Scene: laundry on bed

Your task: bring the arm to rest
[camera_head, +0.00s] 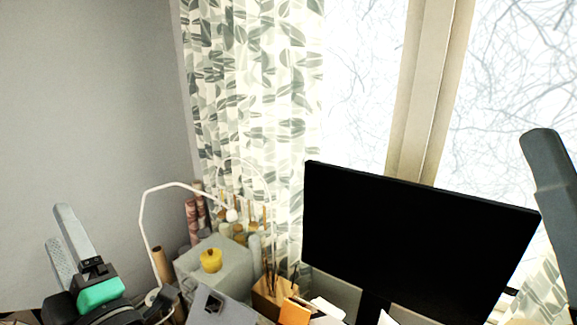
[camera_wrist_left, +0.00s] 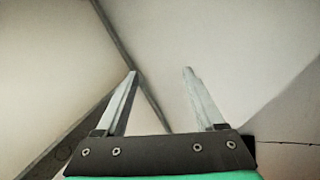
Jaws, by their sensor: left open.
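My left gripper (camera_head: 62,232) is at the lower left of the head view, raised in front of the plain grey wall, with its fingers pointing up. Its two fingers stand apart with nothing between them. In the left wrist view the same gripper (camera_wrist_left: 160,72) is open and empty, facing bare pale surfaces. A dark grey link at the right edge of the head view looks like part of my right arm. The right gripper's fingers do not show.
A black monitor (camera_head: 415,240) stands at the lower right, before a window with a patterned curtain (camera_head: 255,90). A white lamp (camera_head: 143,215), a grey box (camera_head: 215,262) with a yellow object (camera_head: 210,260) and a pencil holder (camera_head: 268,300) crowd the desk. The wall side above the left gripper is clear.

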